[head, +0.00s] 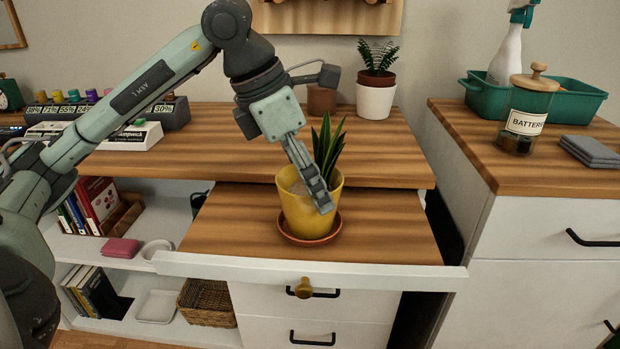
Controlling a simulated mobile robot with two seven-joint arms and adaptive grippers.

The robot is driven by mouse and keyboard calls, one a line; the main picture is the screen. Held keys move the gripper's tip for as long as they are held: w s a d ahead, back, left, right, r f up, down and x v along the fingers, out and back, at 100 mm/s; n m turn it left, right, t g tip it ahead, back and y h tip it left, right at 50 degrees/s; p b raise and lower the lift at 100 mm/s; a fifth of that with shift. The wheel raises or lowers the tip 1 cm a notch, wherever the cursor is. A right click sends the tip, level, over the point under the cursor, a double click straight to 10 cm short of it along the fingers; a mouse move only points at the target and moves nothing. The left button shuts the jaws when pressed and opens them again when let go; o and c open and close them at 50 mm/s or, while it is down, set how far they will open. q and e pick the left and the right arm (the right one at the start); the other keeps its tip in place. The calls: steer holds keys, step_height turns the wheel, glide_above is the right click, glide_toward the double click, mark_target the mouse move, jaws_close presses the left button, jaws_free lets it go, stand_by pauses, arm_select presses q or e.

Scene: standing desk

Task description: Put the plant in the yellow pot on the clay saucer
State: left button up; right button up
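The yellow pot (300,212) holds a plant with upright, pointed green leaves (327,148). It stands upright on or just above the clay saucer (287,233), whose rim shows around the pot's base; I cannot tell whether the pot rests fully on it. The saucer lies on the pulled-out wooden desk shelf. My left gripper (322,200) reaches down from above, with its fingers across the pot's rim and front wall. The second finger is not clearly visible, so I cannot tell whether it grips the rim. My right gripper is out of view.
A white pot with a fern (376,98) and a brown pot (321,100) stand at the back of the desk. A labelled jar (526,122) and a green caddy (578,104) stand on the right cabinet. The pulled-out shelf (390,225) is clear right of the saucer.

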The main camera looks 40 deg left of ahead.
arm_select(q)
steer(key=o, duration=1.7)
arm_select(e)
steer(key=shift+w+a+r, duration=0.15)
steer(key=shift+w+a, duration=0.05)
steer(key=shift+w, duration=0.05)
arm_select(q)
steer(key=shift+r, duration=0.1)
steer(key=shift+s+a+r, duration=0.1)
steer(key=shift+r, duration=0.35)
steer(key=shift+p+v, duration=1.15)
steer(key=shift+v, duration=4.45)
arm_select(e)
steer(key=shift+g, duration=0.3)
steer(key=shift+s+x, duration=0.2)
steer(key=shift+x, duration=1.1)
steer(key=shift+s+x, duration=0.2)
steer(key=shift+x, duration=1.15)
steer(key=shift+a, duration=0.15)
